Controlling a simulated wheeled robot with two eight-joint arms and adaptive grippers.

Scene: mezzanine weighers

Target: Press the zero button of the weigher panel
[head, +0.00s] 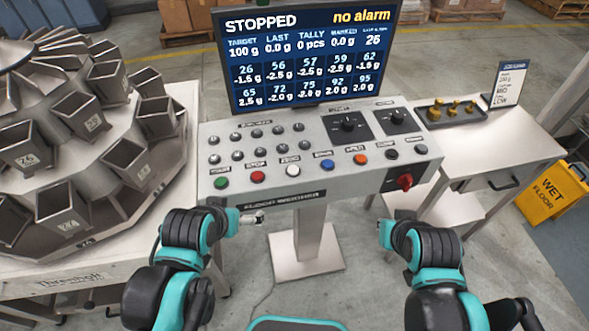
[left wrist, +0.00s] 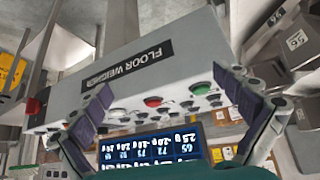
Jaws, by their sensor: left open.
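The weigher panel (head: 345,150) is a grey sloped console on a pedestal. Along its front edge run a green button (head: 221,183), a red button (head: 257,177), a white button (head: 292,170), a blue button (head: 327,165), an orange button (head: 360,159) and black ones. The small labels are too blurred to tell which is zero. My left gripper (head: 257,218) is open and empty, in front of the panel's lower left edge, apart from the buttons. In the left wrist view its spread fingers (left wrist: 168,100) frame the red (left wrist: 153,102) and white (left wrist: 118,113) buttons.
A screen (head: 307,55) reading STOPPED and no alarm stands behind the panel. A red rotary switch (head: 404,182) sits on the panel's front right. A multi-bucket weigher (head: 75,150) fills the left. A side table (head: 490,145) with weights and a yellow wet-floor sign (head: 553,192) are right.

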